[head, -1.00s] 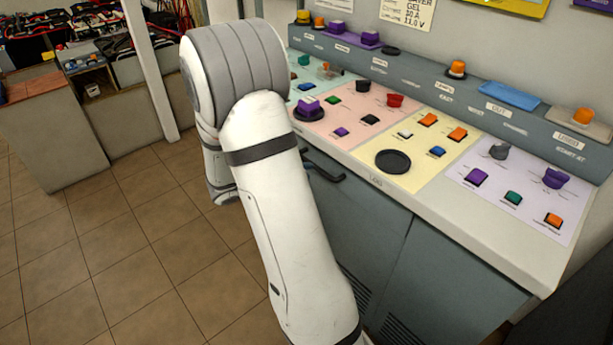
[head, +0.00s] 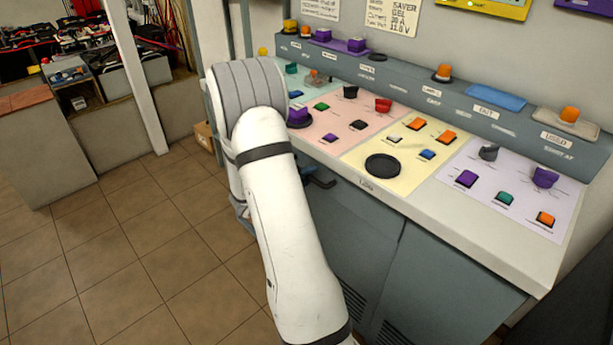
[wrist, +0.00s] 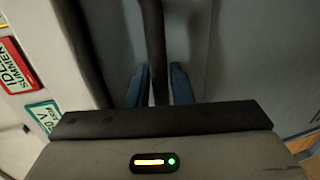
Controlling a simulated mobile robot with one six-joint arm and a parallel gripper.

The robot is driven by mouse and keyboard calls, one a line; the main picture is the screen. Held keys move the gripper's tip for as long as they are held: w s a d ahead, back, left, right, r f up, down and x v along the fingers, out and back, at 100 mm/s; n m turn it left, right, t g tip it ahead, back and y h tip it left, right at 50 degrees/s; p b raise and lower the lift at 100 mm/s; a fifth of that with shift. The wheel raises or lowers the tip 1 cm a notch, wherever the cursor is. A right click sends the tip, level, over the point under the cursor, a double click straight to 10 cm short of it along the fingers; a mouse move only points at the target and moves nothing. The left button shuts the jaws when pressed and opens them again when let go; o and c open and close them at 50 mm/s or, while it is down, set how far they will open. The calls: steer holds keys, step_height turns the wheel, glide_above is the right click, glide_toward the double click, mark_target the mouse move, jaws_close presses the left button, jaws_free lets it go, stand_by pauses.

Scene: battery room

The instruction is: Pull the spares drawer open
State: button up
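A grey cabinet (head: 360,235) stands under the console top, and the drawer front (wrist: 225,50) fills much of the wrist view. A dark bar handle (wrist: 152,45) stands out from it; its right end (head: 323,180) also shows in the head view. No drawer opening shows.
The console top (head: 470,235) carries coloured panels with several buttons and knobs, and overhangs close to the handle. The tiled floor (head: 130,260) at the left is clear. A small cardboard box (head: 204,137) lies on the floor behind my arm.

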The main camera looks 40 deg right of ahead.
steer(key=shift+c, duration=0.2)
jaws_close()
steer(key=shift+a, duration=0.2)
steer(key=shift+s, duration=0.1)
